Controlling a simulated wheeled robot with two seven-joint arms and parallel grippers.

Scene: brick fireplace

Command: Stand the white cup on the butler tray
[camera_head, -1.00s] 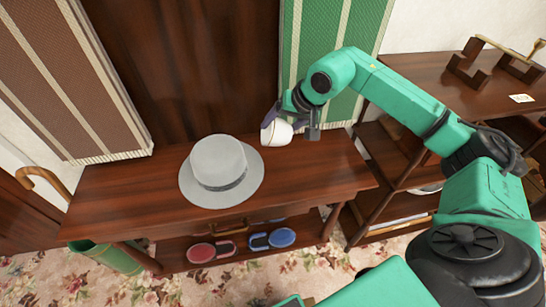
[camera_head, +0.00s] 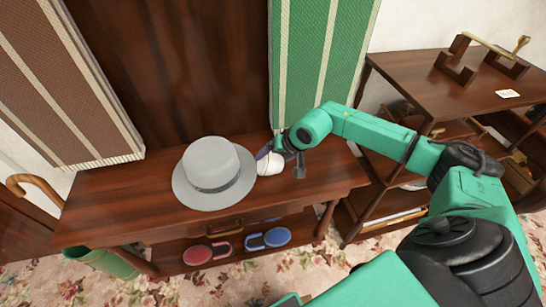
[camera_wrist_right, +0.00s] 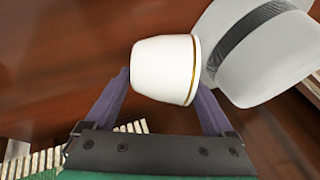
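The white cup (camera_head: 269,166) has a gold band near its rim. It is close to the grey hat's right side, over the dark wooden console table (camera_head: 115,205). My right gripper (camera_head: 281,160) is shut on the cup, with a finger on either side in the right wrist view. There the cup (camera_wrist_right: 163,68) lies across the picture with its banded end toward the hat. Whether it touches the tabletop I cannot tell. I cannot make out a butler tray in these views. My left gripper is not in view.
The grey hat (camera_head: 212,175) stands on the console table. Red (camera_head: 198,255) and blue (camera_head: 277,237) items are on the shelf below. A second table (camera_head: 425,78) at the right bears a wooden stand and a white card. The console's left end is clear.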

